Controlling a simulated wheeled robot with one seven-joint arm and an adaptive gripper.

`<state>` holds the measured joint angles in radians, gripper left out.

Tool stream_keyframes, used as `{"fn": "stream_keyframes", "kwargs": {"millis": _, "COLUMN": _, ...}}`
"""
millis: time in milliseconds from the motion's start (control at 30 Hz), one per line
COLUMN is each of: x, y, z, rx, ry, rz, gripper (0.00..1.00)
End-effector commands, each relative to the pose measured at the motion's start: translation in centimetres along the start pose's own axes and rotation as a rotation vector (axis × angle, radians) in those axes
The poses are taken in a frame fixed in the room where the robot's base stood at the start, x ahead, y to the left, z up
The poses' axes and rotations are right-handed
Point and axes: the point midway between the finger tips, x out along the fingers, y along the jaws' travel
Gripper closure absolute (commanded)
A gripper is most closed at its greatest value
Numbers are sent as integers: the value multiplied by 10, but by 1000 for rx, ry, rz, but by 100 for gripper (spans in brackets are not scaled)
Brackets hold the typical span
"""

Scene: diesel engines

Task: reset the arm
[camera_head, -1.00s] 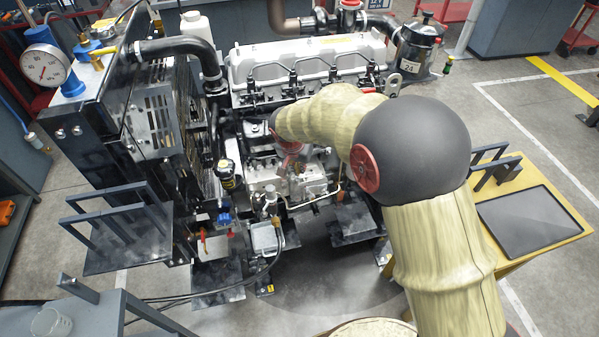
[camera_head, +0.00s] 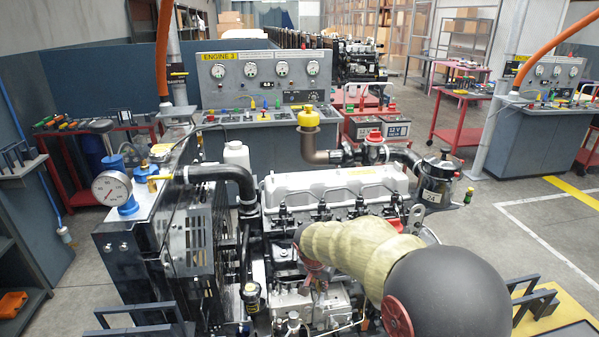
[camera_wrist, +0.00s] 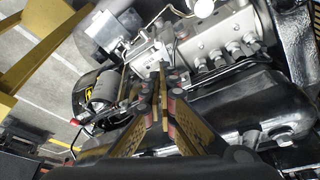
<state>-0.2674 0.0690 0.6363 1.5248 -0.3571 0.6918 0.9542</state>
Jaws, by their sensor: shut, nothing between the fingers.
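My arm shows in the head view as a cream-sleeved link with a dark round joint, reaching from the lower right over the side of the diesel engine (camera_head: 340,184). My gripper (camera_wrist: 163,88) shows in the wrist view with its fingertips together and nothing between them. It points at the engine's side, near a grey metal block with several round fittings (camera_wrist: 228,50). I cannot tell whether the tips touch it.
A radiator frame with a pressure gauge (camera_head: 112,188) stands left of the engine. A black canister (camera_head: 437,182) is at its right end. The control panel (camera_head: 264,75) stands behind. A yellow table (camera_head: 540,305) is at lower right. Floor is open at right.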

Motion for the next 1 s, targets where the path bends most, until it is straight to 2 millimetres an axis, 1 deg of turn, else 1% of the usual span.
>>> {"fn": "stream_keyframes", "kwargs": {"millis": 100, "x": 0, "y": 3, "z": 4, "rx": -84, "ry": -13, "rz": 8, "gripper": 100}}
{"fn": "stream_keyframes", "kwargs": {"millis": 133, "x": 2, "y": 5, "z": 9, "rx": -113, "ry": -25, "rz": 14, "gripper": 100}}
{"fn": "stream_keyframes", "kwargs": {"millis": 233, "x": 10, "y": 21, "z": 36, "rx": -217, "ry": -87, "rz": 37, "gripper": 100}}
{"fn": "stream_keyframes", "kwargs": {"millis": 267, "x": 9, "y": 26, "z": 45, "rx": -248, "ry": -105, "rz": 41, "gripper": 100}}
{"fn": "stream_keyframes", "kwargs": {"millis": 333, "x": -3, "y": 37, "z": 60, "rx": -316, "ry": -136, "rz": 39, "gripper": 100}}
{"fn": "stream_keyframes", "kwargs": {"millis": 467, "x": -35, "y": 64, "z": 82, "rx": -411, "ry": -174, "rz": 21, "gripper": 100}}
{"fn": "stream_keyframes", "kwargs": {"millis": 667, "x": -97, "y": 112, "z": 114, "rx": -511, "ry": -190, "rz": -32, "gripper": 100}}
{"fn": "stream_keyframes", "kwargs": {"millis": 700, "x": -111, "y": 122, "z": 121, "rx": -525, "ry": -185, "rz": -47, "gripper": 100}}
{"fn": "stream_keyframes", "kwargs": {"millis": 800, "x": -145, "y": 149, "z": 141, "rx": -550, "ry": -163, "rz": -83, "gripper": 100}}
{"fn": "stream_keyframes", "kwargs": {"millis": 900, "x": -175, "y": 174, "z": 160, "rx": -554, "ry": -125, "rz": -119, "gripper": 100}}
{"fn": "stream_keyframes", "kwargs": {"millis": 1000, "x": -200, "y": 196, "z": 179, "rx": -534, "ry": -75, "rz": -148, "gripper": 100}}
